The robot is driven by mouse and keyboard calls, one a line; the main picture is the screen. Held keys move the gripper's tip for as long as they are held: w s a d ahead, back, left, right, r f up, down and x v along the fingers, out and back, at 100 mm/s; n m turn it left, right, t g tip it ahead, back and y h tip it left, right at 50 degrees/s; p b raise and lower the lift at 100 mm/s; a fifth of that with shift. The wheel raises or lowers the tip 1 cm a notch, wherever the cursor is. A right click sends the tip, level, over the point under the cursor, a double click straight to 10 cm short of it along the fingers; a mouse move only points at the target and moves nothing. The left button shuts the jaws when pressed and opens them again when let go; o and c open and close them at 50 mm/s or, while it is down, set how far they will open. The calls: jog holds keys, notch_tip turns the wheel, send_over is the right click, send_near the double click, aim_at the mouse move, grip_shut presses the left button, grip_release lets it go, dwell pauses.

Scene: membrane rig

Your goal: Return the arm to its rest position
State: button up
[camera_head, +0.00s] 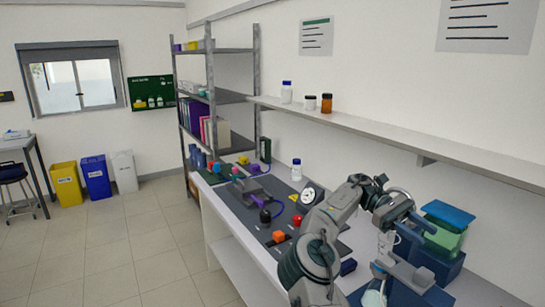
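My arm rises from the lower middle of the picture, bends over at the top and hangs down over the right part of the bench. My gripper (403,277) is at its lower end, low in the picture at the right. It is over the near part of the bench, beside the blue and green bins. Its fingertips are small and partly hidden, so I cannot tell whether it is open or shut, or whether it holds anything. A pale rounded thing (374,298) shows just below and left of it; I cannot tell whether they touch.
A membrane rig with an orange knob (279,236) and a round gauge (312,193) lies on the bench left of my arm. A wall shelf (400,134) runs above.

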jog(key=s+d+f+m+t+y+b, duration=0.1)
jog(key=s+d+f+t+y+b, duration=0.15)
jog(key=s+f+t+y, duration=0.6)
jog(key=s+a+f+m+t+b, duration=0.1)
jog(key=s+a+t, duration=0.3)
jog(key=s+a, duration=0.4)
jog(key=s+a+f+m+t+b, duration=0.1)
jog(key=s+a+t, duration=0.4)
jog(key=a, duration=1)
jog(key=s+m+b, duration=0.1)
jog(key=s, duration=0.2)
jog(key=shift+s+f, duration=0.25)
jog(key=shift+f, duration=0.05)
